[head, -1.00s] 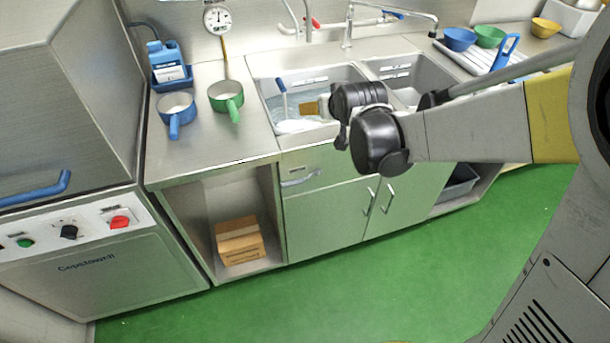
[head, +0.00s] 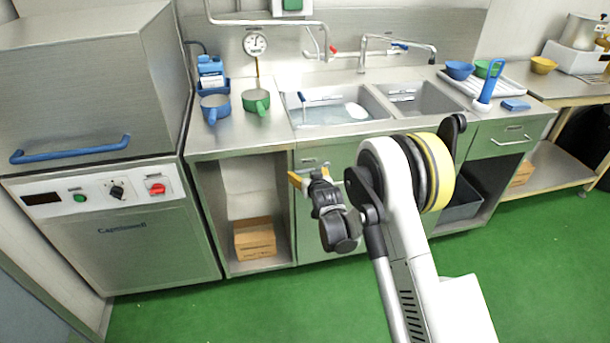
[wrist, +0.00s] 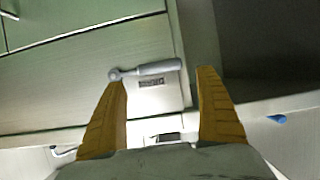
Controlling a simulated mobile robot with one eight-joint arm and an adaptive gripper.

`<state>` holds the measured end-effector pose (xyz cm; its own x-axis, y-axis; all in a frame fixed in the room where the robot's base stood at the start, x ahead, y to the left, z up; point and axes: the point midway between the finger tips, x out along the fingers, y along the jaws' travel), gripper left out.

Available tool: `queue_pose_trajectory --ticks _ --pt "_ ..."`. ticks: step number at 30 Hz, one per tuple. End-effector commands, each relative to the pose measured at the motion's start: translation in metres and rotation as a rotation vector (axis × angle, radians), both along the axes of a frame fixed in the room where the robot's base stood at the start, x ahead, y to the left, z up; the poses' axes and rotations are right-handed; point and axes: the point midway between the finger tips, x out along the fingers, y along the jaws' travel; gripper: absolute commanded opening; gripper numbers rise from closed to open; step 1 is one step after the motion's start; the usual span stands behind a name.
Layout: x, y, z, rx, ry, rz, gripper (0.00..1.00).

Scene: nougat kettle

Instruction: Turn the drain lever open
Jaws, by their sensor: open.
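The drain lever (wrist: 150,69) shows in the wrist view as a grey handle with a round pivot at its left end. My gripper (wrist: 162,78) is open, with one yellow finger on either side of the picture. The left fingertip overlaps the pivot end in the picture; contact cannot be told. The handle is not gripped. In the head view my gripper (head: 298,180) is in front of the cabinet below the sink, and the lever is largely hidden there.
The left sink basin (head: 322,116) holds water, a blue-handled tool and a white dish. Blue (head: 215,107) and green (head: 256,101) pans stand on the counter to its left. A cardboard box (head: 254,238) sits in the open bay below. The green floor in front is clear.

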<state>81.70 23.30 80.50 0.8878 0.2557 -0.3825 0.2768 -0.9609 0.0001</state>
Motion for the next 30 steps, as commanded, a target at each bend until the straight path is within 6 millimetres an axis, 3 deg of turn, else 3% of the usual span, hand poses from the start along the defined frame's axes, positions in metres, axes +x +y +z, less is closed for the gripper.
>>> queue_pose_trajectory --ticks 3,9,20,21,27,30 --pt "0.022 0.006 -0.013 0.000 0.000 0.000 0.84" --pt "0.046 0.013 -0.022 0.000 0.000 0.000 0.84" --pt "0.053 0.015 -0.022 0.000 0.000 0.000 0.84" --pt "0.053 0.015 -0.022 0.000 0.001 0.000 0.81" --pt "0.053 0.015 -0.022 0.000 0.001 0.000 0.20" --pt "0.053 0.015 -0.022 0.001 0.001 -0.001 0.19"
